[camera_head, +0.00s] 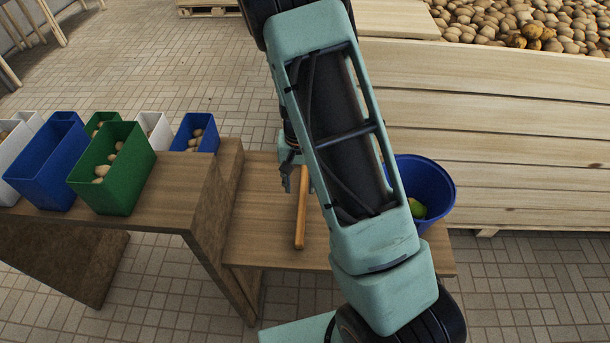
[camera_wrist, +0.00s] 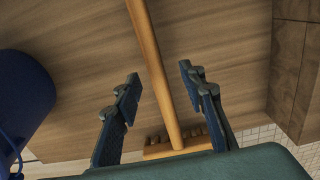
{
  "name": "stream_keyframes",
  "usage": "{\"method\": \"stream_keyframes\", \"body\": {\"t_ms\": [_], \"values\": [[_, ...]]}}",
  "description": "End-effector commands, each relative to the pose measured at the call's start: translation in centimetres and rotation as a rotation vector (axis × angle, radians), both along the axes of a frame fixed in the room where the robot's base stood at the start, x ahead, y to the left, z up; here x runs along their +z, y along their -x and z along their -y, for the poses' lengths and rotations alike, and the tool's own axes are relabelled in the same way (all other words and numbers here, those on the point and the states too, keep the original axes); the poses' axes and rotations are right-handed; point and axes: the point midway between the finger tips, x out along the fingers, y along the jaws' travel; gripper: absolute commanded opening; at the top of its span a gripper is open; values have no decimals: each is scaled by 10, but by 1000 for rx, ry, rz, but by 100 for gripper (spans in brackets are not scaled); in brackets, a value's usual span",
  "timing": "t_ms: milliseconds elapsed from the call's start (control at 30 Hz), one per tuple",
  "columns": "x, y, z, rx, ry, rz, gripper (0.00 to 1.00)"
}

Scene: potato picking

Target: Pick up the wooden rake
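The wooden rake (camera_head: 301,212) lies on the low wooden table; in the head view its handle shows and its head is hidden by my arm and gripper. In the wrist view the rake's handle (camera_wrist: 153,62) runs from the top edge down between my fingers to its toothed head (camera_wrist: 178,148). My gripper (camera_wrist: 160,78) is open, with one finger on each side of the handle and visible gaps to both. In the head view my gripper (camera_head: 292,172) is partly hidden behind my arm, over the rake's far end.
A blue bucket (camera_head: 432,188) with something green inside stands right of the rake; it also shows in the wrist view (camera_wrist: 22,100). A higher bench (camera_head: 170,205) on the left bears blue, green and white bins. A large wooden crate (camera_head: 510,120) of potatoes is behind right.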

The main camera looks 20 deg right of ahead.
Motion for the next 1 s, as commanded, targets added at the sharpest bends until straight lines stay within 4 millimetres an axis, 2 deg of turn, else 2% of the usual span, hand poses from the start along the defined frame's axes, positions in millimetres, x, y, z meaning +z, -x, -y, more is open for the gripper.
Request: {"method": "stream_keyframes", "body": {"t_ms": [100,367,633,967,1000], "values": [[-18,0,1,-2,1,0,38],[-37,0,3,-4,0,1,38],[-73,2,8,-3,1,2,38],[-79,1,7,-2,1,5,38],[-79,1,7,-2,1,5,34]]}}
